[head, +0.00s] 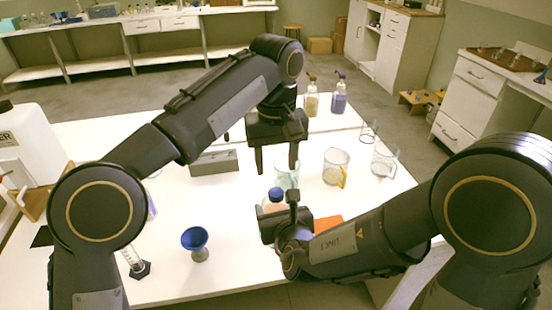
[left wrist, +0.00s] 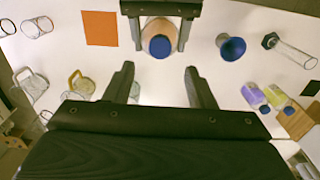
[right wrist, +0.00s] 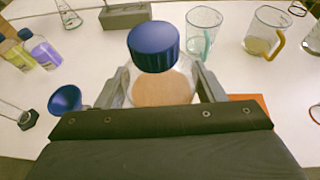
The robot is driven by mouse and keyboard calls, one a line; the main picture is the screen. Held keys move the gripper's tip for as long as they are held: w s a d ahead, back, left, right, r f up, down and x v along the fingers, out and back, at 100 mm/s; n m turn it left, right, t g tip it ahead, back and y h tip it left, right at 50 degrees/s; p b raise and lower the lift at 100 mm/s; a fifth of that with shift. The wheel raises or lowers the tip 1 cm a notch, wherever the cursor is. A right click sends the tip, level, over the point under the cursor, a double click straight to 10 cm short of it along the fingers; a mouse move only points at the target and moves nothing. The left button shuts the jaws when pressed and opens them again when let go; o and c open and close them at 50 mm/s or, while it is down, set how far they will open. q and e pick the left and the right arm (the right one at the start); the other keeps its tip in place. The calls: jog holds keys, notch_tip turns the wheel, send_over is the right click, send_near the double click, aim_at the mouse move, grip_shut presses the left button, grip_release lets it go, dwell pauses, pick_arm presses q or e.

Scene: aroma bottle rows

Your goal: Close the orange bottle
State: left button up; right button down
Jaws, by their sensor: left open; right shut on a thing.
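The orange bottle (head: 273,207) is clear with orange contents and stands at the front middle of the white table. A blue cap (right wrist: 153,47) sits on its top; how tightly cannot be told. My right gripper (head: 280,206) is shut on the bottle's body, with a finger on each side in the right wrist view (right wrist: 160,75). My left gripper (head: 277,170) is open and empty, pointing down above and behind the bottle. In the left wrist view, the cap (left wrist: 159,46) lies just beyond the open fingers (left wrist: 159,68), apart from them.
A blue funnel (head: 195,240) stands to the left on the table. Glass beakers (head: 336,167) with coloured handles stand to the right. A grey block (head: 214,162) lies behind to the left. An orange sheet (left wrist: 101,28) lies beside the bottle. Two pump bottles (head: 339,97) stand at the back.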

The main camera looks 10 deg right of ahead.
aim_at(276, 192)
pick_arm(q)
jog(key=shift+f, duration=3.95)
jog(key=shift+c, duration=0.4)
jog(key=c, duration=1)
jog(key=m, duration=0.6)
jog(key=shift+m, duration=0.4)
jog(key=m, duration=0.4)
jog(key=shift+m, duration=0.3)
jog(key=m, duration=0.3)
jog(key=shift+m, duration=0.3)
jog(key=o, duration=1.2)
